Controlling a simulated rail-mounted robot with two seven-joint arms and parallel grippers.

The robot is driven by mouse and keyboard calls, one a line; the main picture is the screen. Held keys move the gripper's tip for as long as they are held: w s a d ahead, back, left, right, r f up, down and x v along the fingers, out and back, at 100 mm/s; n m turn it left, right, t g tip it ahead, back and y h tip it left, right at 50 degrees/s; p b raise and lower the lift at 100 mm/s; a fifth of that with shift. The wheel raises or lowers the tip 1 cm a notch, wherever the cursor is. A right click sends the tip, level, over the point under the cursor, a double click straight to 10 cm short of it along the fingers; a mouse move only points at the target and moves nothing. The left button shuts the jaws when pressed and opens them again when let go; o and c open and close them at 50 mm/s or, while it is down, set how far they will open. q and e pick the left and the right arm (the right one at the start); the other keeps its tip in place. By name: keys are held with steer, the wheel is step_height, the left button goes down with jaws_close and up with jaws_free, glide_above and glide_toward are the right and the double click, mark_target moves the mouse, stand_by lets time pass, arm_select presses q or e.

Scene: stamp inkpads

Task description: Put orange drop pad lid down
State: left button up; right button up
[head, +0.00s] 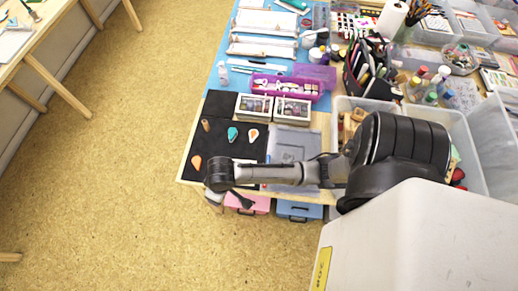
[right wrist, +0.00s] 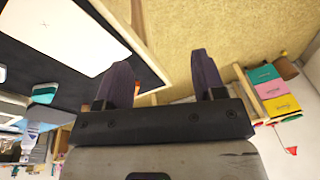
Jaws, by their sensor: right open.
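A drop-shaped orange pad piece (head: 196,162) lies on the black mat (head: 215,148) near its front left. A second drop-shaped piece (head: 253,135), orange and white, lies farther back on the mat. I cannot tell which is the lid. A teal drop piece (head: 232,134) lies beside it, and a teal shape also shows in the right wrist view (right wrist: 44,92). My right gripper (right wrist: 162,78) is open and empty, over the table's front edge. In the head view, my right wrist hides the mat's front part. My left gripper is not in view.
A white card (right wrist: 65,33) lies on the black mat. Pink (head: 247,204) and blue (head: 299,210) boxes sit below the table edge. The floor at left is clear.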

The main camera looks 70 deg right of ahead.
steer(key=s+r+n+t+h, duration=0.1)
steer(key=s+r+n, duration=0.2)
steer(key=s, duration=1)
step_height(320, 180, up, 2)
steer(key=shift+s+d+r+t, duration=0.1)
steer(key=shift+s+d+t, duration=0.15)
steer(key=shift+s+t, duration=0.15)
